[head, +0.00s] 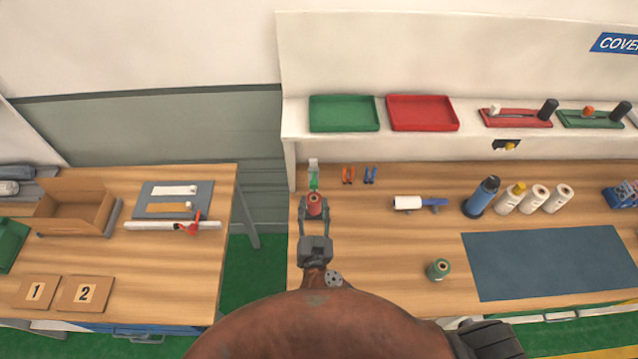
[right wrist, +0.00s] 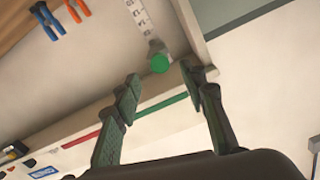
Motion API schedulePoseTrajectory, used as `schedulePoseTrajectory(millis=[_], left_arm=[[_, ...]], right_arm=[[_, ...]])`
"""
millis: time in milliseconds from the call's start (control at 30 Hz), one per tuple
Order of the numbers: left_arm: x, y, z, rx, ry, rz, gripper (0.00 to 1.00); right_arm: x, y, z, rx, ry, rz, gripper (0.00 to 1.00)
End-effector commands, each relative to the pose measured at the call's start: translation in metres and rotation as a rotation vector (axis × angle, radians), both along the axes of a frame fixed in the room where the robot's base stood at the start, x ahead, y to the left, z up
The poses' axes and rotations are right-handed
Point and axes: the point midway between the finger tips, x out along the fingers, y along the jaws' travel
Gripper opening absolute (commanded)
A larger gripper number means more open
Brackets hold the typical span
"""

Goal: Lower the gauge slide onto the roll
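The gauge (head: 313,166) stands near the left back of the right-hand table, a pale upright scale with a green part. In the right wrist view its marked scale (right wrist: 139,18) and round green slide end (right wrist: 159,62) show just beyond my fingertips. The red roll (head: 314,206) shows between my fingers in the head view; whether they touch it I cannot tell, and I cannot make it out in the wrist view. My right gripper (head: 315,212) is open, its fingers (right wrist: 160,85) spread apart with nothing seen gripped. My left gripper is not in view.
Orange pliers (head: 348,175) and blue pliers (head: 370,175) lie right of the gauge. A white-and-blue roller (head: 418,203), a green spool (head: 438,269) and a blue mat (head: 545,264) lie farther right. The shelf (head: 470,126) with trays rises behind. The table's left edge is close.

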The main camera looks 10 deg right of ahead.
Motion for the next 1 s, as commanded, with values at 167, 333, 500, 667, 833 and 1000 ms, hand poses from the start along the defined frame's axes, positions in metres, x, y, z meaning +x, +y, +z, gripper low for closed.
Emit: schedulePoseTrajectory(millis=[167, 333, 500, 667, 833, 1000], left_arm=[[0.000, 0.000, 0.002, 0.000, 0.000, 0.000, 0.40], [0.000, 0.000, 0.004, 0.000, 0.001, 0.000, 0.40], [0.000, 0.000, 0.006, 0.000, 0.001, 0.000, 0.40], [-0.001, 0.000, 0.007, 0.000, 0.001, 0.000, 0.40], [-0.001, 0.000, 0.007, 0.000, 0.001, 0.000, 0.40], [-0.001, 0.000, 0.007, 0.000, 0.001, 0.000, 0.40]], right_arm=[[0.011, -0.001, 0.001, -0.031, 0.005, 0.001, 0.39], [0.038, -0.007, 0.002, -0.030, 0.004, 0.001, 0.39], [0.062, -0.012, 0.001, -0.028, 0.005, 0.000, 0.39], [0.074, -0.014, 0.001, -0.025, 0.005, 0.000, 0.39], [0.076, -0.015, 0.000, -0.025, 0.006, 0.000, 0.39], [0.076, -0.015, 0.000, -0.025, 0.006, 0.000, 0.37]])
